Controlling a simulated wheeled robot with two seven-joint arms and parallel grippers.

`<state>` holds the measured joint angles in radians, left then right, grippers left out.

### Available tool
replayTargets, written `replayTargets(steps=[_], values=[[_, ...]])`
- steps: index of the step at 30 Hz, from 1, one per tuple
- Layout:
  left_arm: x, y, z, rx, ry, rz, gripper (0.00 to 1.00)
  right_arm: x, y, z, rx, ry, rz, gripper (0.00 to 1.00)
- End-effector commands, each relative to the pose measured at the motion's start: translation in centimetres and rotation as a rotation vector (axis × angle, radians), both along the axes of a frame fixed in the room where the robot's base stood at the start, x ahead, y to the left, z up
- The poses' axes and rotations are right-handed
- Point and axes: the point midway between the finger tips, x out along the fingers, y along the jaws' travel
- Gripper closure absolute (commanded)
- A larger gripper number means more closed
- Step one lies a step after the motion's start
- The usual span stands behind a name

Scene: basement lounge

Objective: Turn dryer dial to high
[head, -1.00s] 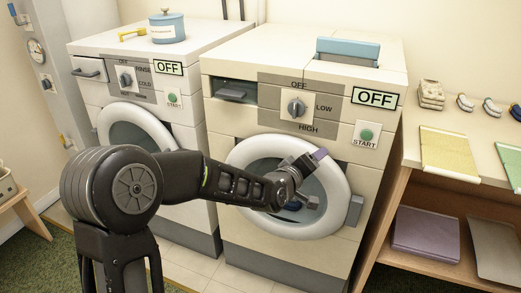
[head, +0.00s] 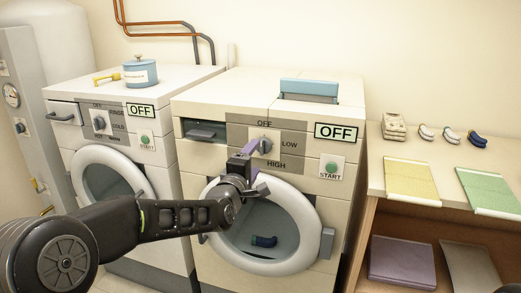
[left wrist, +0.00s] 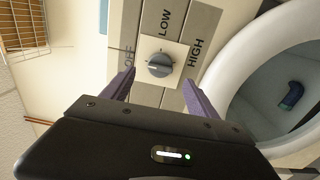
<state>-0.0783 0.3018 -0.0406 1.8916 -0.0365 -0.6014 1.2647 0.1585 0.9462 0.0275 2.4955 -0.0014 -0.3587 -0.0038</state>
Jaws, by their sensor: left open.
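The dryer (head: 180,160) is the right-hand white machine, and its display (head: 338,132) reads OFF. Its grey dial (head: 265,146) sits on a grey panel marked OFF, LOW and HIGH. The dial also shows in the left wrist view (left wrist: 159,65), with its pale mark toward the OFF side. My left gripper (head: 257,168) is in front of the panel, just below and left of the dial in the head view. In the left wrist view its purple fingers (left wrist: 157,80) are apart, one on each side of the dial, with nothing between them. Contact cannot be told. My right gripper is out of view.
The dryer's round door (head: 300,225) is below the dial, with a dark blue sock (head: 264,241) behind it. A START button (head: 332,168) is right of the dial. A washer (head: 90,140) stands at left. A shelf table (head: 372,165) stands at right.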

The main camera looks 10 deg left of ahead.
Motion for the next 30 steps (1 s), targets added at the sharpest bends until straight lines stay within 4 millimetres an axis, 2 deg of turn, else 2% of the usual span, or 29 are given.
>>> replayTargets(steps=[9, 13, 24, 30], values=[[4.8, -0.4, 0.0, 0.002, 0.001, -0.001, 0.32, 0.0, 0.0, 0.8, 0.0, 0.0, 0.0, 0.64], [6.2, -0.5, 0.1, 0.002, 0.0, -0.001, 0.32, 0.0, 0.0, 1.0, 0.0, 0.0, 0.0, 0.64], [6.8, -0.5, 0.0, 0.002, 0.0, -0.001, 0.33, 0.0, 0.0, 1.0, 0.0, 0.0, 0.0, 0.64], [6.8, -0.5, 0.0, 0.002, 0.0, -0.001, 0.49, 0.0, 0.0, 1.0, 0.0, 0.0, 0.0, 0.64]])
